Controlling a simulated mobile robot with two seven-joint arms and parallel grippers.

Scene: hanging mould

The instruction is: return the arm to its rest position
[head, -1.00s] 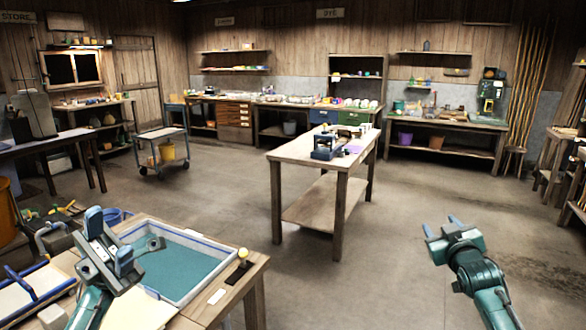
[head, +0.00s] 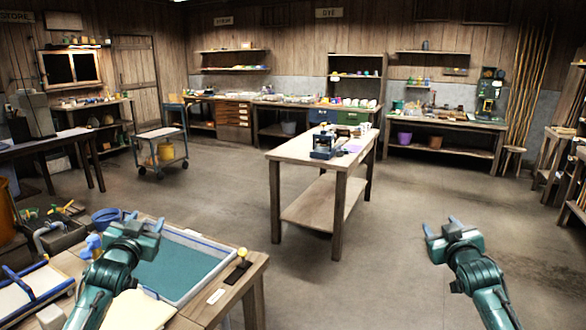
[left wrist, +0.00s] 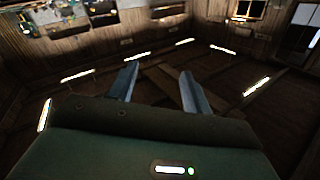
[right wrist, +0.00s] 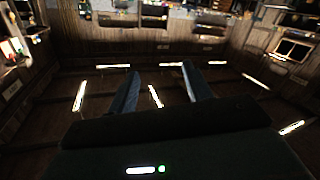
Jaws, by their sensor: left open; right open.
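My left gripper (head: 143,224) is raised over the near-left table, in front of the tray's far-left corner in the head view. Its two fingers are apart with nothing between them, and they also show empty in the left wrist view (left wrist: 158,88). My right gripper (head: 440,226) is held up over bare floor at the right. Its fingers are spread and empty, as the right wrist view (right wrist: 160,90) also shows. Both wrist views look toward the walls and the ceiling lights.
The near-left table (head: 240,290) holds a blue-rimmed tray (head: 222,250) of teal liquid, a yellow-knobbed item (head: 242,253) and a mould frame (head: 30,285). A wooden table (head: 290,152) stands mid-room. A cart (head: 160,135) stands behind left.

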